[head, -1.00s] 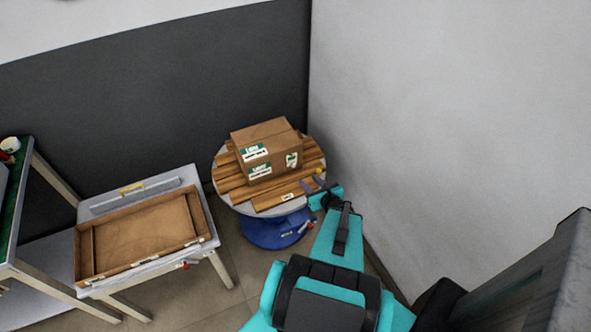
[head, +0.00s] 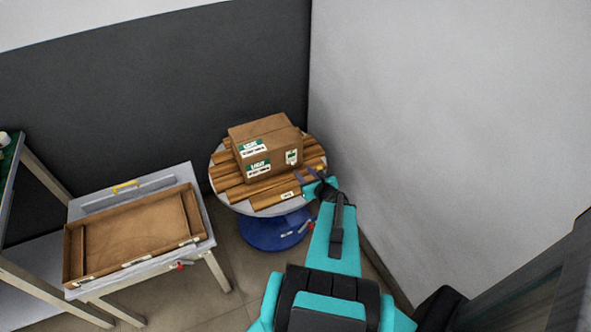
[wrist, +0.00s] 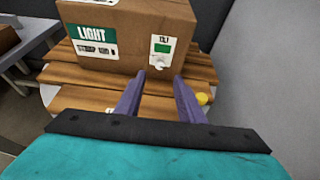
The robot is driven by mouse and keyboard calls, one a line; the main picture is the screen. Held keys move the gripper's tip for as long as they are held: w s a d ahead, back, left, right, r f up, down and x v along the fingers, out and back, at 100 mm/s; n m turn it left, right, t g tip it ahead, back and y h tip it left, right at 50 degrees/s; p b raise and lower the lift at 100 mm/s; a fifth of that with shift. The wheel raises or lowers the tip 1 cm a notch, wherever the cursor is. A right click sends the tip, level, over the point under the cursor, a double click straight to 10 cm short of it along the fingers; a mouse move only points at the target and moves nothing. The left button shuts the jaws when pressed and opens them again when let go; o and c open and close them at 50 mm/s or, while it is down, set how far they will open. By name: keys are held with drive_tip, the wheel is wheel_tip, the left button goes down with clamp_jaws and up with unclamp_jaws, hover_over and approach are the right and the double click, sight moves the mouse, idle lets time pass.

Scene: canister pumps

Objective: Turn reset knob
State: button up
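In the head view my gripper (head: 311,181) is at the right front edge of the round table (head: 236,207). The cardboard carton (head: 268,157) labelled LIGHT rests on the wooden planks (head: 240,191) there. No other knob can be made out clearly.
The round table stands on a blue base (head: 270,235) with a red-handled part (head: 306,227) on its right. A grey wall (head: 450,130) rises close on the right. A side table (head: 80,208) with an open brown tray (head: 190,240) stands at the left.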

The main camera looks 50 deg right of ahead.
sight(294, 164)
drive_tip(key=shift+b+x, duration=1.6)
drive_tip(key=shift+b, duration=0.25)
drive_tip(key=shift+x, duration=2.6)
drive_tip(key=shift+r, duration=0.1)
drive_tip(key=c, duration=0.9)
drive_tip(key=shift+a, duration=0.25)
drive_tip(key=shift+d, duration=0.2)
